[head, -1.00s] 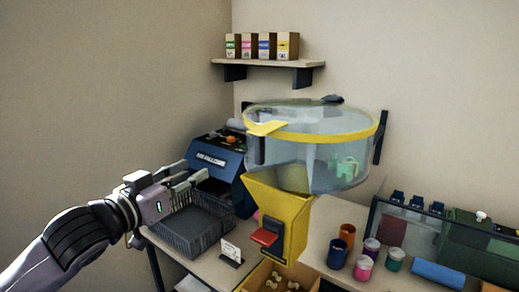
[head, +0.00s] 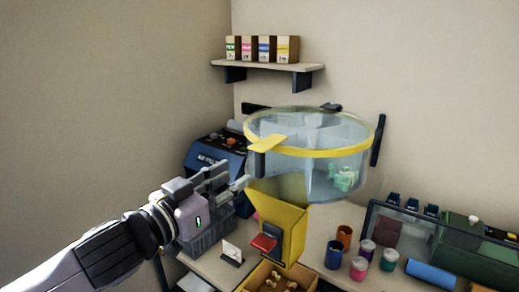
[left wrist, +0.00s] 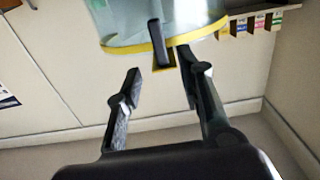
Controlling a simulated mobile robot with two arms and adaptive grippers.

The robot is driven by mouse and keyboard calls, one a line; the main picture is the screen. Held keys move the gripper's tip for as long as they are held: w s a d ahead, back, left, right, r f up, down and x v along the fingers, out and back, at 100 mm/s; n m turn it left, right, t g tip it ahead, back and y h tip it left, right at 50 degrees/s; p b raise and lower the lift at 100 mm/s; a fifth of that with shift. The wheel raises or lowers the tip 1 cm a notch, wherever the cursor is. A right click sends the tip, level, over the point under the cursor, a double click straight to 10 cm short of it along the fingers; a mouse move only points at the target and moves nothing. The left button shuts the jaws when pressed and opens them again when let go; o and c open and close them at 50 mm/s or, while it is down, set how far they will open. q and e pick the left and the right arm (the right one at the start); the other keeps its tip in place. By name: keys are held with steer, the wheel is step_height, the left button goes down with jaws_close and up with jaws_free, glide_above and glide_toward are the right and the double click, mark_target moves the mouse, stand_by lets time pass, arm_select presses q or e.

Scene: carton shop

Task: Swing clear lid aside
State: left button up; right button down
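The clear lid (head: 318,153) with a yellow rim sits on the round clear drum (head: 310,180) in the middle of the head view. A yellow tab (head: 268,144) sticks out at its front left. My left gripper (head: 238,178) is open and empty, below and left of the tab. In the left wrist view the lid's yellow rim (left wrist: 120,49) is inverted. A dark upright part (left wrist: 155,38) and the tab (left wrist: 163,66) appear between my open fingers (left wrist: 160,62), with no visible contact. My right gripper is not in view.
A yellow chute (head: 292,232) stands below the drum. A dark machine (head: 215,160) and a grey basket (head: 205,240) are behind my left gripper. Several paint cups (head: 334,254) stand right of the chute. A shelf with small boxes (head: 262,68) hangs above.

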mark_target(257, 162)
arm_select(q)
steer(key=p+x, duration=0.2)
steer(key=x, duration=0.7)
steer(key=shift+w+d+p, duration=0.1)
steer(key=shift+p, duration=0.2)
steer(key=shift+w+d, duration=0.2)
steer(key=shift+w, duration=0.1)
steer(key=c, duration=0.8)
jaws_close()
